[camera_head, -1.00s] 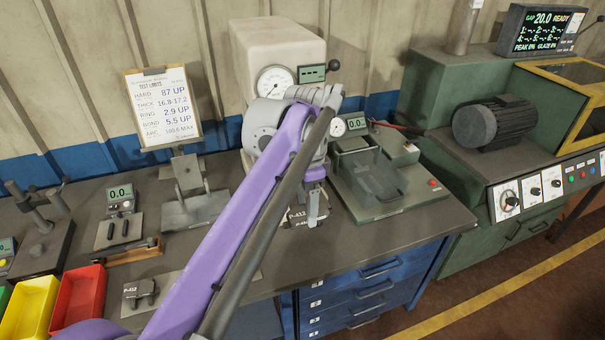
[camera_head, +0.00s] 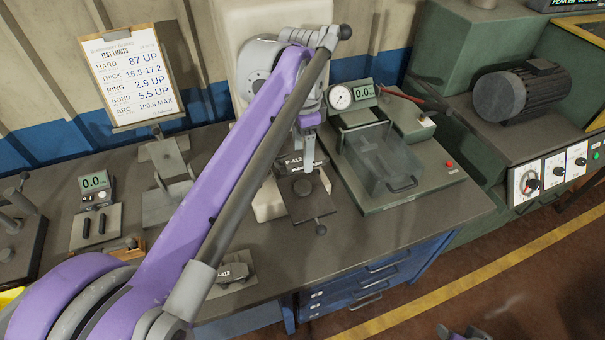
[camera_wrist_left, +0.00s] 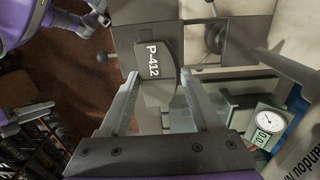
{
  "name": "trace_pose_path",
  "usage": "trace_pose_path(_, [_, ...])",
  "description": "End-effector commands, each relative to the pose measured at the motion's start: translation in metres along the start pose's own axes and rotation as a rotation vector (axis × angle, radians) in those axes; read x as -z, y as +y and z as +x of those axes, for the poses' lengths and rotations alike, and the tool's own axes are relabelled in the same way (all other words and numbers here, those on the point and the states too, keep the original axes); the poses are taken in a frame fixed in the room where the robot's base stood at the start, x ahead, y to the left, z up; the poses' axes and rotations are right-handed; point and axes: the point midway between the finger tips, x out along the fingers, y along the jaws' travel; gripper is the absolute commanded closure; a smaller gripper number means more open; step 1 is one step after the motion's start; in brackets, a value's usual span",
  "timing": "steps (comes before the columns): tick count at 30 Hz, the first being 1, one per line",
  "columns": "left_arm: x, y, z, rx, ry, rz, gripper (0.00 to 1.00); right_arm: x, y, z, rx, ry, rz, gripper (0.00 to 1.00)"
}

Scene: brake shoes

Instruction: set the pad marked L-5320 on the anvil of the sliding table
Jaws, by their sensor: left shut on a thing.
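My left gripper (camera_head: 308,158) hangs over the front of the hardness tester, its fingers pointing down. It is shut on a dark grey pad marked P-412 (camera_head: 293,162). The pad's marking also reads P-412 in the left wrist view (camera_wrist_left: 153,62), and no L-5320 marking is legible. The sliding table (camera_head: 318,208) is a dark plate with a ball knob at its front edge. Whether pad and table touch cannot be told.
A fixture with a clear cover (camera_head: 385,160) stands close on the right. A tilted metal stand (camera_head: 168,180) and a gauge (camera_head: 93,205) are on the left. The bench front is mostly clear.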

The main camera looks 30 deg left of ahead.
Motion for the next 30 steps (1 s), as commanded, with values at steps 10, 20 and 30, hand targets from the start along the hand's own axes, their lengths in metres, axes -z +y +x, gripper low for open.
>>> trace_pose_path(10, [0.000, 0.000, 0.048, 0.000, 0.000, 0.000, 1.00, -0.004, 0.000, 0.003, 0.000, -0.003, 0.000, 0.50])
trace_pose_path(20, [0.000, 0.000, 0.081, 0.000, 0.000, 0.000, 1.00, -0.006, 0.000, 0.005, 0.000, -0.005, 0.000, 0.50])
trace_pose_path(30, [0.000, 0.000, 0.085, 0.000, 0.000, 0.000, 0.34, -0.008, 0.000, 0.007, 0.000, -0.007, 0.000, 0.50])
